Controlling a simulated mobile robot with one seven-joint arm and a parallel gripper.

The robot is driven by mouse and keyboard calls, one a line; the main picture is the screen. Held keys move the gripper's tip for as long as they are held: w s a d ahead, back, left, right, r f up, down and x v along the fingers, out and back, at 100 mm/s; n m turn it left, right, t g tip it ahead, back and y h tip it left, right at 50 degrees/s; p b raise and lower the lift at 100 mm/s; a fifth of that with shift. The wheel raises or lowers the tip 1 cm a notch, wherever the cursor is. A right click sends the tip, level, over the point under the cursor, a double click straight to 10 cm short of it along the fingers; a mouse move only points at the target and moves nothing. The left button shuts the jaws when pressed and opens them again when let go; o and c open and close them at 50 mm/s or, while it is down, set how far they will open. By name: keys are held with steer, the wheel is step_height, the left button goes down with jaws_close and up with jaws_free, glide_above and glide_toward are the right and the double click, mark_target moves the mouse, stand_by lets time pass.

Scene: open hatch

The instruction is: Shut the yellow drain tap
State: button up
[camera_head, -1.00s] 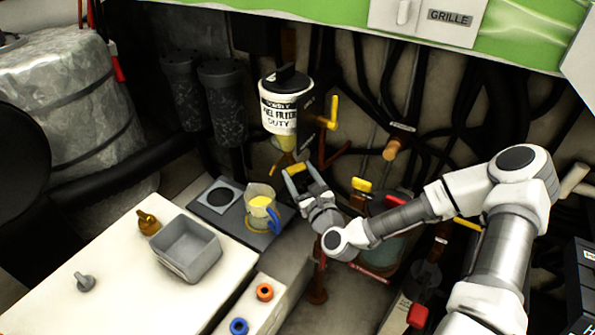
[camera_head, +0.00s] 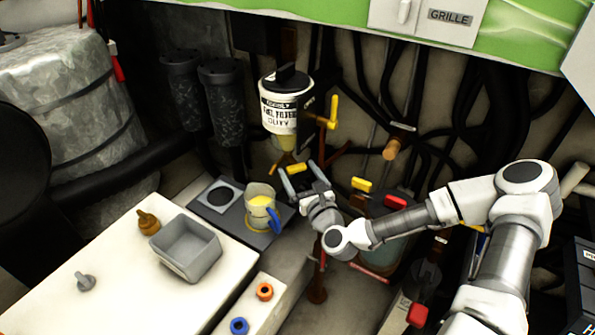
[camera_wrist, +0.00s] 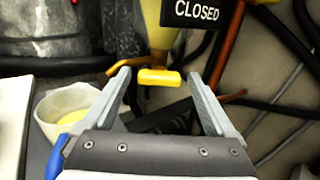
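The yellow drain tap (camera_head: 296,168) is a small bar-shaped handle below the white fuel filter (camera_head: 281,115). In the wrist view the tap (camera_wrist: 159,77) lies crosswise under the filter's yellowish bowl (camera_wrist: 160,25). My gripper (camera_head: 299,173) is open, its fingers pointing up at the tap. In the wrist view the gripper (camera_wrist: 158,90) has one fingertip on each side of the handle, with a gap on both sides. I cannot tell how deep the handle sits between the fingers.
A cup with yellow contents (camera_head: 260,203) and a blue handle stands on a dark tray (camera_head: 223,221), left of my gripper. An orange pipe (camera_wrist: 226,50) runs close to the right finger. A yellow lever (camera_head: 334,112) is above; red and yellow handles are to the right.

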stand_by(0.5)
steer(key=v, duration=0.9)
steer(key=shift+b, duration=0.35)
stand_by(3.2)
